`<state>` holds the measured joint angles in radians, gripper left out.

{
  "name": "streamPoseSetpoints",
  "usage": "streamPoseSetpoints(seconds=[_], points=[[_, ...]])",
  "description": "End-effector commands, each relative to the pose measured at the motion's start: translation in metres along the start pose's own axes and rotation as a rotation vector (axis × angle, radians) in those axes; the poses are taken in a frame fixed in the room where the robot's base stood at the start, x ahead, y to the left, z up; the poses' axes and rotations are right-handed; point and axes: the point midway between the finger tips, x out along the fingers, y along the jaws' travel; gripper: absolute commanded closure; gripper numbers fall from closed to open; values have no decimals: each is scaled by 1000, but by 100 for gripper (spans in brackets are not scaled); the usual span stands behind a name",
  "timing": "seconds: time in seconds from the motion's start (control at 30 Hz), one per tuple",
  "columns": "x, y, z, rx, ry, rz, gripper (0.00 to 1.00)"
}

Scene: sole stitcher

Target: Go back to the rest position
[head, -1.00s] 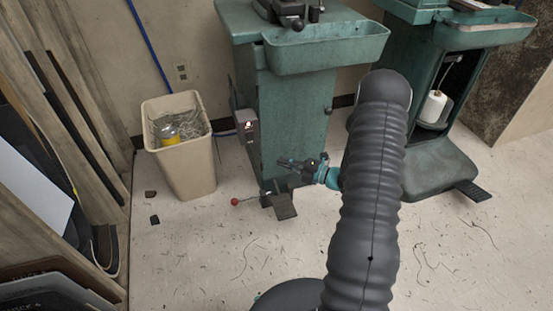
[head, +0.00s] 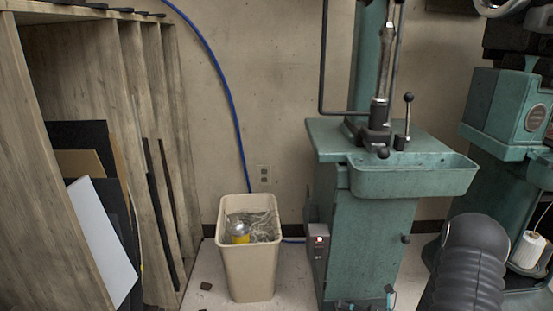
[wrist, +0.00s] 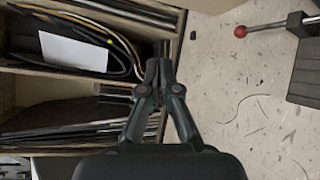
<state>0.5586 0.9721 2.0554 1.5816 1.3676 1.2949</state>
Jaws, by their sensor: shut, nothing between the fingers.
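My gripper (wrist: 159,66) is shut and empty, its two fingertips together in the middle of the wrist view. Behind it in that view are the wooden rack and the speckled floor.
A beige bin (head: 250,272) with scraps and a yellow-labelled jar stands left of the stitcher. A wooden rack (head: 60,200) with sheets fills the left side. A red-knobbed lever (wrist: 240,31) and a dark pedal (wrist: 304,75) are close to the floor. Another green machine (head: 500,115) is at right.

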Motion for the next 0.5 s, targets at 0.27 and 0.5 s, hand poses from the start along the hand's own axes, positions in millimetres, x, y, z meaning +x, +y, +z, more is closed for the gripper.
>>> streamPoseSetpoints(seconds=[0.27, 0.5], points=[[-17, 38, -63, -526, 345, 35, 100], [-44, 89, -96, -1059, 668, 155, 100]])
